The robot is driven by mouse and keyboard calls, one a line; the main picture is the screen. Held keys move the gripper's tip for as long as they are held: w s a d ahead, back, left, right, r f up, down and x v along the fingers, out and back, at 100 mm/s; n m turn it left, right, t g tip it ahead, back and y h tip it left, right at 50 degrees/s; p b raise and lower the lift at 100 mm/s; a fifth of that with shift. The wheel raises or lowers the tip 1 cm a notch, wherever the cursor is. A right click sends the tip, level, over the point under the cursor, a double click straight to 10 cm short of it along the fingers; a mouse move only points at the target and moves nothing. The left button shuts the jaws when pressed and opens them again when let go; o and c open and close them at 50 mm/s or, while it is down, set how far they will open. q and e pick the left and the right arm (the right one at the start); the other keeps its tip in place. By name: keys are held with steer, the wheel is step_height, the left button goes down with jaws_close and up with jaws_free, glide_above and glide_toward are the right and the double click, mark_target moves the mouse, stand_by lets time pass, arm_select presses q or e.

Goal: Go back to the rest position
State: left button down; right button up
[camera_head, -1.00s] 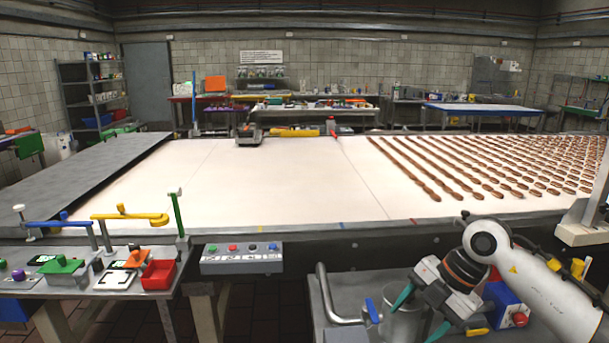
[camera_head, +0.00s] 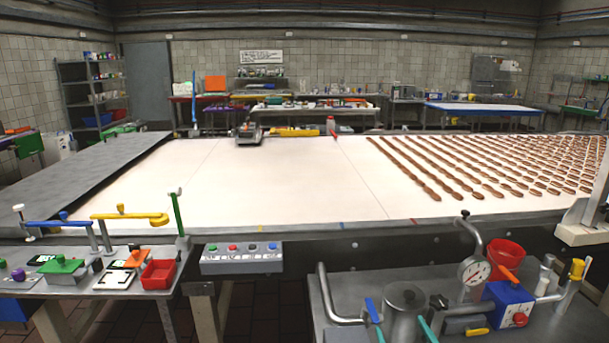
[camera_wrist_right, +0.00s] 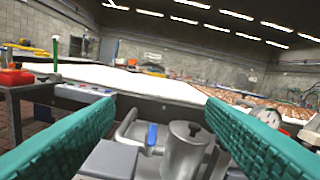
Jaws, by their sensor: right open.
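My right gripper (camera_head: 403,334) shows only as two teal fingertips at the bottom edge of the head view. They stand apart, in front of the grey metal pot on the bench at lower right. In the right wrist view, the teal fingers of my right gripper (camera_wrist_right: 159,103) are wide open with nothing between them. The metal pot (camera_wrist_right: 186,152) and a blue handle (camera_wrist_right: 152,135) show beyond them. My left gripper is in neither view.
The metal bench (camera_head: 345,280) at lower right carries the lidded pot (camera_head: 405,306), a pressure gauge (camera_head: 474,270), a red funnel (camera_head: 506,257) and a blue box (camera_head: 507,303). Behind is a wide white conveyor (camera_head: 250,185) with rows of brown biscuits (camera_head: 480,165). A tool table (camera_head: 120,285) stands at left.

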steer(key=s+d+f+m+g+h, duration=0.2)
steer(key=s+d+f+g+h, duration=0.15)
steer(key=s+f+g, duration=0.8)
steer(key=s+f+g+y, duration=0.1)
steer(key=s+f+g, duration=0.1)
steer(key=s+f, duration=0.35)
steer(key=s+f+g+y, duration=0.1)
steer(key=s+f, duration=0.2)
steer(key=s, duration=0.5)
step_height(320, 180, down, 28)
steer(key=s+g, duration=0.2)
steer(key=s+d+f, duration=0.2)
steer(key=s+f, duration=1.2)
steer(key=s, duration=0.1)
steer(key=shift+d+f+n+g, duration=0.3)
steer(key=shift+d+n+g, duration=0.1)
steer(key=shift+g, duration=0.05)
steer(key=shift+s+h, duration=0.1)
steer(key=shift+h, duration=0.15)
